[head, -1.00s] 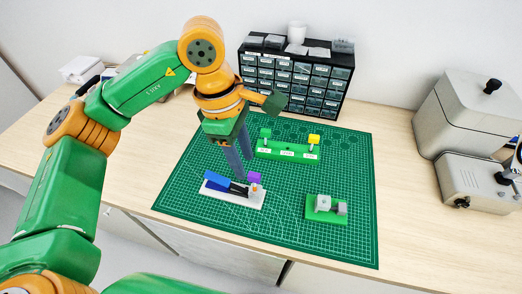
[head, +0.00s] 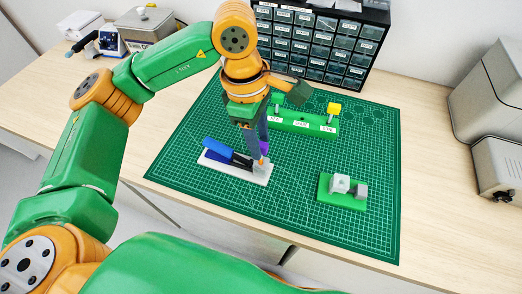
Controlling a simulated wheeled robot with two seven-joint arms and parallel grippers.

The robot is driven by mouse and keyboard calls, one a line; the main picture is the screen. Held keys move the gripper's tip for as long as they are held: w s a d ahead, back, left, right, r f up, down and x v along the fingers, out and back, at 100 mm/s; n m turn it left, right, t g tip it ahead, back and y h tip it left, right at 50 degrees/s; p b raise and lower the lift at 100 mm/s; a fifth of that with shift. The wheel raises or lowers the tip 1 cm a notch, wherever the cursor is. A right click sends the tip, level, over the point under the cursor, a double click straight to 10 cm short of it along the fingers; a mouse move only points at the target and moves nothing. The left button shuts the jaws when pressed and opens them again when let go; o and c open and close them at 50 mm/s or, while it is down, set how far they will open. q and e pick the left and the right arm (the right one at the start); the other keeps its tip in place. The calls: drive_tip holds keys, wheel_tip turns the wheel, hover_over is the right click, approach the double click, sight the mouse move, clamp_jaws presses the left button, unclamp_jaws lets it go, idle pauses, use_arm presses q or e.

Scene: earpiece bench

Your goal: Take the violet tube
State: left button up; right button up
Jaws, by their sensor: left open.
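The violet tube (head: 264,147) shows as a small violet patch at the right end of a white base (head: 237,170), above an orange and grey part. My left gripper (head: 259,150) is open, pointing down, with its fingers at the violet tube and partly hiding it. I cannot tell whether the fingers touch it. A blue lever-like piece (head: 217,149) lies on the left of the same white base. My right gripper is not in view.
A green rack (head: 300,122) with labels and a yellow-topped piece (head: 333,108) stands behind. A green block with grey parts (head: 342,190) sits at right. A dark drawer cabinet (head: 318,45) stands at the back. The green mat (head: 300,225) is clear in front.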

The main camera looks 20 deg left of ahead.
use_arm(q)
drive_tip(key=shift+s+r, duration=0.2)
drive_tip(key=shift+s, duration=0.05)
drive_tip(key=shift+c, duration=0.2)
drive_tip(key=shift+w, duration=0.15)
clamp_jaws()
drive_tip(key=shift+r+p, duration=1)
drive_tip(key=shift+r, duration=0.5)
wheel_tip(320, 180, up, 5)
drive_tip(key=p, duration=0.3)
drive_tip(key=shift+p, duration=0.35)
